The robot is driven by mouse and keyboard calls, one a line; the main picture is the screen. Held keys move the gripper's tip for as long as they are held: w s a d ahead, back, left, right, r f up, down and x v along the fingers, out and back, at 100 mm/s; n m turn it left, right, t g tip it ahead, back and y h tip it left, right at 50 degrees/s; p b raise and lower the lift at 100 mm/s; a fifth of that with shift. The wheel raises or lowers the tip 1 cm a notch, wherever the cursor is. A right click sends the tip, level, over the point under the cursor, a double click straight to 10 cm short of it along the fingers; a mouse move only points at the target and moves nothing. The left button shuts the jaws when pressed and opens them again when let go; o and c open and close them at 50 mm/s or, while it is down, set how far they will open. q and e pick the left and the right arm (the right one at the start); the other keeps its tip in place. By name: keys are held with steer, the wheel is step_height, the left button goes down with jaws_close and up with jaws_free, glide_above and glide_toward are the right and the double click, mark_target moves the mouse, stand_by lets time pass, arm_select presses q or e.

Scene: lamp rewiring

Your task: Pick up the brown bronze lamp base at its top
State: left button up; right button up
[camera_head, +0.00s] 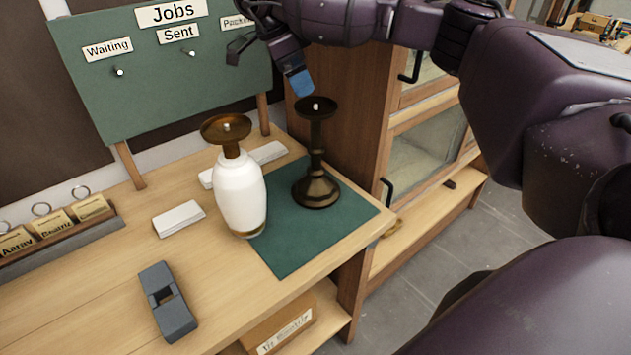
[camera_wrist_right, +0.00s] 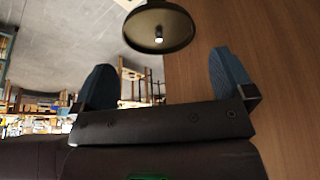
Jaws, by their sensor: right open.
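The brown bronze lamp base (camera_head: 317,188) stands upright on a green mat (camera_head: 293,258) on the workbench. It has a round foot, a thin stem and a dish-shaped top with a small pale stub. My right gripper (camera_head: 268,72) is in the air above and to the left of that top in the head view, apart from it. In the right wrist view the dish top (camera_wrist_right: 160,28) shows beyond and between the two blue-padded fingers of my open right gripper (camera_wrist_right: 165,75), with nothing between the pads. My left gripper is in neither view.
A white lamp base (camera_head: 241,195) with a brown dish top stands just left of the bronze one. A wooden cabinet (camera_head: 345,110) rises close behind and to the right. A green jobs board (camera_head: 150,85) is behind. A dark block tool (camera_head: 168,300) lies at the front left.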

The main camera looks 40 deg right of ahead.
mark_target(314, 109)
steer(key=x, duration=0.6)
steer(key=shift+s+d+f+p, duration=0.2)
steer(key=shift+s+d+p, duration=0.15)
steer(key=shift+d+f, duration=0.1)
steer(key=shift+f, duration=0.25)
steer(key=c, duration=1.4)
steer(key=shift+r, duration=0.1)
steer(key=shift+c, duration=0.2)
